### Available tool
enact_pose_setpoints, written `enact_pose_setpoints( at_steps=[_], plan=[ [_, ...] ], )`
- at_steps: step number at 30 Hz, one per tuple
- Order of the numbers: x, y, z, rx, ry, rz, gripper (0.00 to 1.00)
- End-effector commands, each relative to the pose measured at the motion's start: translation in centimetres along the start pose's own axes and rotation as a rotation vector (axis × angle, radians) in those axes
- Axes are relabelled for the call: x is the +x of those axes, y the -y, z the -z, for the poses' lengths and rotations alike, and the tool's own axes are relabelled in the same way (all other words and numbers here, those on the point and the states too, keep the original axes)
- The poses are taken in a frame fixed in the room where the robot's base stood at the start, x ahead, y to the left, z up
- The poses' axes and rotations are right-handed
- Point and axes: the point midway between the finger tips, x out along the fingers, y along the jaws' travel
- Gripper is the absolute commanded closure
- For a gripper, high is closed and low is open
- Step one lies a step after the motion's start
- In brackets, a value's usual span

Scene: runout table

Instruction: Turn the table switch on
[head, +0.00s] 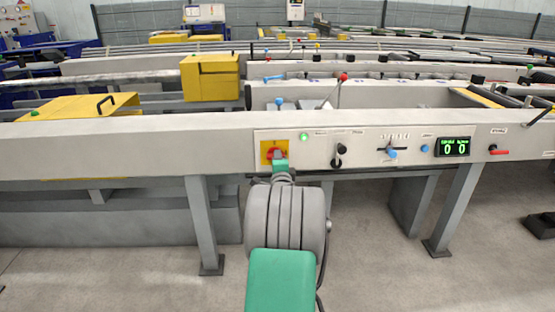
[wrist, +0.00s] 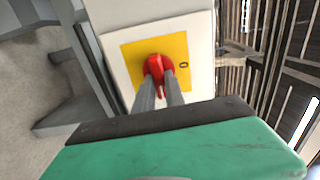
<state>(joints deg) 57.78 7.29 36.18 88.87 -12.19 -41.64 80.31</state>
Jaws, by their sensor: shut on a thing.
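The table switch is a red rotary knob (wrist: 157,66) on a yellow square plate (wrist: 128,58), with a "0" mark on the plate's right side in the wrist view. In the head view the yellow plate (head: 265,146) is at the left end of the control panel, and my arm's end partly covers the knob. My gripper (wrist: 160,80) has its two grey fingers on either side of the red knob, shut on it. In the head view my gripper (head: 281,168) is in front of the plate.
The panel (head: 365,138) also carries a green light (head: 304,136), black levers (head: 340,152), a blue-handled lever (head: 391,153), a lit display reading 0 0 (head: 453,147) and a red handle (head: 499,152). Table legs (head: 203,225) stand below. The floor in front is clear.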

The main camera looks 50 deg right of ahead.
Motion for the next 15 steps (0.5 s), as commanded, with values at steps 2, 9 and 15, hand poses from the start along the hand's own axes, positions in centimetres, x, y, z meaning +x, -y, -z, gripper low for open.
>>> enact_pose_setpoints(
  at_steps=[2,9,15],
  plan=[
    [0.06,0.21,0.18,0.017,-0.003,0.004,1.0],
    [0.06,0.21,0.18,0.041,-0.003,0.005,1.0],
    [0.07,0.23,0.18,0.042,-0.003,0.005,1.0]
  ],
)
